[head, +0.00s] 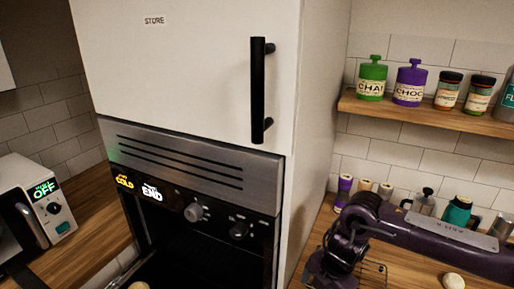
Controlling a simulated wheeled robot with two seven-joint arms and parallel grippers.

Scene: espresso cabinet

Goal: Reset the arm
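My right arm comes in from the right edge, a dark purple arm bent over the wooden counter (408,266). Its wrist end, with my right gripper (328,272), hangs down at the bottom right, beside the tall white cabinet (190,70). The fingertips are not clearly shown, so I cannot tell whether it is open or holds anything. My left gripper is not in view.
The cabinet has a black vertical handle (258,90) on its shut STORE door and a built-in machine (195,165) below, lit "COLD" and "END". A microwave (40,205) stands left. A shelf (425,112) holds jars. Bottles and pots crowd the counter's back.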

